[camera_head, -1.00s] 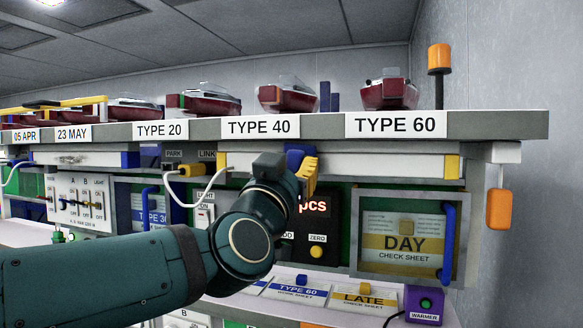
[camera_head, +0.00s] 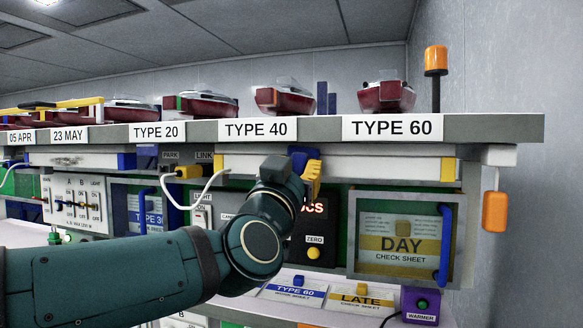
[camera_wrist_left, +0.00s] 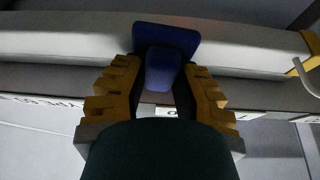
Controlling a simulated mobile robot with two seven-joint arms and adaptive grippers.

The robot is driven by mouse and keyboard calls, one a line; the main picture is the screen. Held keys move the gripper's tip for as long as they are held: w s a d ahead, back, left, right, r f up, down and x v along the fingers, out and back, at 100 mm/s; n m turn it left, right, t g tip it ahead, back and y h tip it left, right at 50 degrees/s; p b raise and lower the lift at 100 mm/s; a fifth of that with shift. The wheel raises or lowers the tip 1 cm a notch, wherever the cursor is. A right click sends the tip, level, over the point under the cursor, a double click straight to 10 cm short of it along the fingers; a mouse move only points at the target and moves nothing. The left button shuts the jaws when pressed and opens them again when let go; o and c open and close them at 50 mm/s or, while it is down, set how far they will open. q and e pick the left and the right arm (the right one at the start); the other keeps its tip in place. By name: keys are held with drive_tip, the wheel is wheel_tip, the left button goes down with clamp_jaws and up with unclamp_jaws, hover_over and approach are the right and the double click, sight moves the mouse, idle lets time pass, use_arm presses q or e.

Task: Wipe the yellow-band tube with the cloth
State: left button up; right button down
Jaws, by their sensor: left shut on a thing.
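The yellow-band tube (camera_head: 390,168) is a long white bar under the shelf edge, with a yellow band near its right end. In the left wrist view the tube (camera_wrist_left: 250,50) runs across the top. My left gripper (camera_head: 307,166) is in front of the tube, left of the band. Its yellow fingers (camera_wrist_left: 159,82) are shut on a blue piece, which I take for the cloth (camera_wrist_left: 165,40). The cloth overlaps the tube's face; whether it touches cannot be told for sure. In the head view the cloth (camera_head: 300,158) is mostly hidden by the gripper. My right gripper is out of view.
A white cable (camera_head: 214,181) hangs left of my arm from a yellow plug (camera_head: 188,172). The DAY panel (camera_head: 403,243) with a blue handle (camera_head: 445,243) is below right.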

sight(321, 159)
use_arm(q)
drive_tip(key=shift+s+d+p, duration=0.3)
drive_tip(key=shift+d, duration=0.5)
drive_tip(key=shift+s+d+p, duration=0.3)
drive_tip(key=shift+d, duration=0.45)
drive_tip(key=shift+w, duration=0.1)
drive_tip(key=shift+w+a+b, duration=0.25)
drive_tip(key=shift+a+b, duration=0.15)
drive_tip(key=shift+a, duration=0.2)
drive_tip(key=shift+w+a+b, duration=0.25)
drive_tip(key=shift+a+b, duration=0.05)
drive_tip(key=shift+a, duration=0.35)
drive_tip(key=shift+w+a+b, duration=0.25)
drive_tip(key=shift+a, duration=0.4)
